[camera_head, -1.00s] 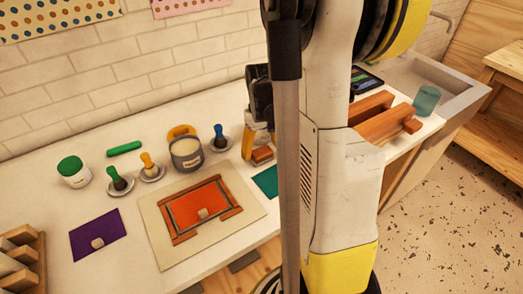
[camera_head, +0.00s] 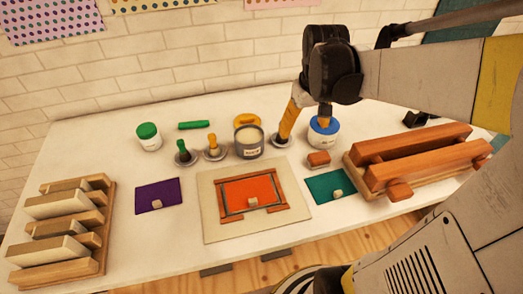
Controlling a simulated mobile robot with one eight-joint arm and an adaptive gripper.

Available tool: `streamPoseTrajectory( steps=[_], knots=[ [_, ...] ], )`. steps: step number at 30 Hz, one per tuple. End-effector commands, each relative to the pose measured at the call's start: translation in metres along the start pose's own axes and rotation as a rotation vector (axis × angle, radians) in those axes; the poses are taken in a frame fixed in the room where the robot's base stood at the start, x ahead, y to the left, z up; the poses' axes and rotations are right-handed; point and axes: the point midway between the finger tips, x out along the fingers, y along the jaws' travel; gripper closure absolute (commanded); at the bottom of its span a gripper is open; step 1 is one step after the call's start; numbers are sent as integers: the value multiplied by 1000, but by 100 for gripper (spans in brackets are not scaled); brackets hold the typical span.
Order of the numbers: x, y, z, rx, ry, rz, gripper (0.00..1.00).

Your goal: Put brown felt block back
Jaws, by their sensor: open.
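A small brown block (camera_head: 318,159), which looks like the felt block, lies on the white table just behind the teal sheet (camera_head: 325,187). My gripper (camera_head: 305,128) is above the table, behind and slightly left of the block. Its orange-yellow fingers are spread apart and no block shows between them. One finger overlaps a small saucer (camera_head: 279,144) in view, hiding what stands on it. The other overlaps the jar with a blue lid (camera_head: 322,133). I cannot tell whether either finger touches these.
A large wooden press-like frame (camera_head: 415,160) stands at right. A wooden rack (camera_head: 65,225) of blocks is at left. An orange plate on a board (camera_head: 215,220), a grey tin (camera_head: 248,142), daubers on saucers (camera_head: 214,150) and a green-lidded jar (camera_head: 149,137) also stand here.

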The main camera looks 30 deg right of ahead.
Motion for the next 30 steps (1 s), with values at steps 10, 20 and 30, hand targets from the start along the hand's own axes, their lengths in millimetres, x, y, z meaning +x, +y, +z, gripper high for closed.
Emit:
streamPoseTrajectory(
  steps=[10, 20, 30],
  knots=[
    [-47, -133, 61, -122, 357, -65, 19],
    [-50, -158, 79, -142, 450, -110, 19],
    [-29, -158, 83, -141, 448, -108, 19]
  ],
)
